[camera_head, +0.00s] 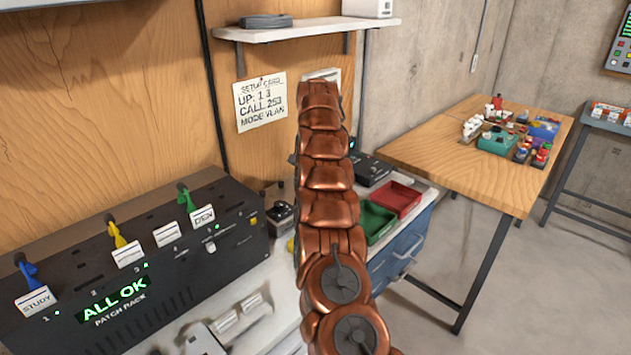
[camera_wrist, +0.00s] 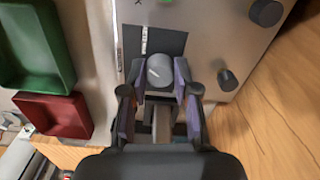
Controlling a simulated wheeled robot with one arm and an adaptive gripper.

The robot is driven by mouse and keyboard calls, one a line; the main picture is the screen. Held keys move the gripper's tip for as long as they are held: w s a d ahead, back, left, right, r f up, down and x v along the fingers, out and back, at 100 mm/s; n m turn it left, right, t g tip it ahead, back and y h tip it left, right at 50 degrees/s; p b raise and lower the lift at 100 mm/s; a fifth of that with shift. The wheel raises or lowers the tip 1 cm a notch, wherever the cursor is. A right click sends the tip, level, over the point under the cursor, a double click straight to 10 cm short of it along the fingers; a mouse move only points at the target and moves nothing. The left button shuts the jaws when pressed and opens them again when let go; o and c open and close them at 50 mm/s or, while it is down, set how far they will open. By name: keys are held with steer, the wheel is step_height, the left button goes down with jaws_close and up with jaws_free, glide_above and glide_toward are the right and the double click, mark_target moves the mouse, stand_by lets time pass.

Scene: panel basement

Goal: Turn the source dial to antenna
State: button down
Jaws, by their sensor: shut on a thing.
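The source dial (camera_wrist: 160,70) is a round grey knob with a pale pointer line, set on a dark patch of a light grey panel in the wrist view. Its setting label is too small to read. My gripper (camera_wrist: 160,92) has its two purple-lined fingers on either side of the dial and is shut on it. In the head view my copper-coloured arm reaches away and hides the dial and my gripper.
Two dark knobs (camera_wrist: 228,80) (camera_wrist: 266,12) stand close by on the panel. A green tray (camera_head: 376,222) and red tray (camera_head: 396,198) lie right of my arm. The patch rack (camera_head: 130,270), reading ALL OK, stands left. A wooden table (camera_head: 440,140) holds small items.

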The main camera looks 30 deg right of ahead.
steer(key=shift+m, duration=0.8)
steer(key=c, duration=0.9)
jaws_free()
steer(key=shift+o, duration=0.2)
